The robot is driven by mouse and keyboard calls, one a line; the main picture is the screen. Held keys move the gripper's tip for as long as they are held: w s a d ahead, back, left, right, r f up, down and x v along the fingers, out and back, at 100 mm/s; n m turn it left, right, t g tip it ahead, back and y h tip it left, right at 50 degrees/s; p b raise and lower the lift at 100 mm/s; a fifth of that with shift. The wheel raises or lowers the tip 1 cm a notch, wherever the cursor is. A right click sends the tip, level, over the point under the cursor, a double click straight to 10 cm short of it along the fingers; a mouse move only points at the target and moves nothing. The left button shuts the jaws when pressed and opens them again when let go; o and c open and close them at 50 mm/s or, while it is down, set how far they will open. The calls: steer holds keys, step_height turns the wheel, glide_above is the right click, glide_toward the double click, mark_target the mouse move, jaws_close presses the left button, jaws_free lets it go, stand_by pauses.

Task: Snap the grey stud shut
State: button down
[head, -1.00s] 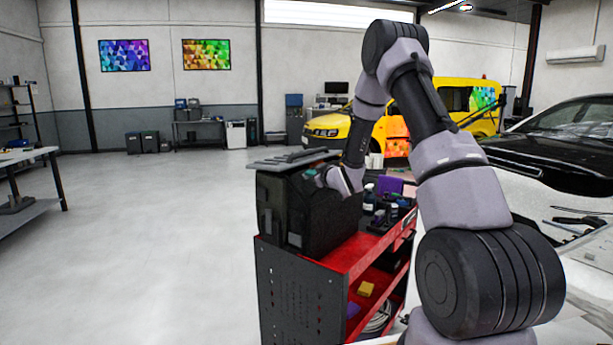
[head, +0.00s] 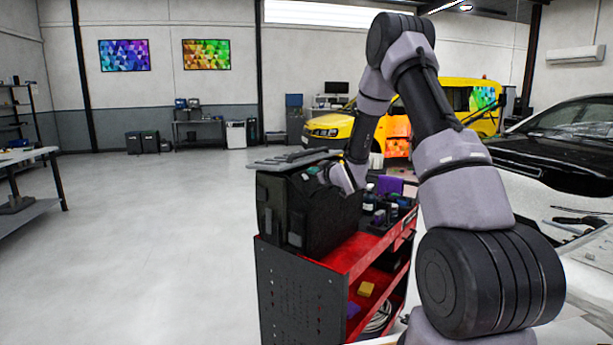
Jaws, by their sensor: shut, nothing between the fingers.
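A black case or bag (head: 330,222) stands on the left end of the red tool cart (head: 352,260), with a flat grey lid or flap (head: 290,158) on top. The grey stud itself is too small to make out in this view. My gripper (head: 322,173) is at the upper right part of the case, close to its top edge. It is small and partly hidden by my wrist; its fingers look shut with nothing between them. I cannot tell whether it touches the case.
Dark bottles (head: 370,199) and a purple item (head: 390,184) stand on the cart right of the case. A yellow block (head: 366,289) lies on the lower shelf. A black car (head: 565,140) is at the right. The floor at left is clear.

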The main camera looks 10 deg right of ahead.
steer(key=shift+s+d+r, duration=0.35)
steer(key=shift+s+r, duration=0.05)
steer(key=shift+r, duration=0.25)
steer(key=shift+s+d+r, duration=0.35)
steer(key=shift+s+r, duration=0.1)
steer(key=shift+r, duration=0.15)
steer(key=shift+s+d+r, duration=0.35)
steer(key=shift+s+r, duration=0.05)
steer(key=shift+r, duration=0.25)
steer(key=shift+r, duration=0.1)
steer(key=s+d+r+m+g+h, duration=0.2)
steer(key=s+r+m, duration=0.1)
steer(key=s+r, duration=0.45)
steer(key=s+d+r+m+g+h, duration=0.1)
steer(key=s+d+r+m+h, duration=0.2)
steer(key=s+r, duration=0.4)
steer(key=s+a+m+g+y, duration=0.1)
steer(key=s+a+m+g, duration=0.1)
steer(key=s, duration=1.3)
steer(key=s+a+m+g+y, duration=0.1)
steer(key=s+a+m+g, duration=0.2)
steer(key=s, duration=1.2)
steer(key=shift+a+r+m+y, duration=0.15)
steer(key=shift+a+m+y, duration=0.15)
steer(key=shift+a+m, duration=0.35)
steer(key=shift+s, duration=0.1)
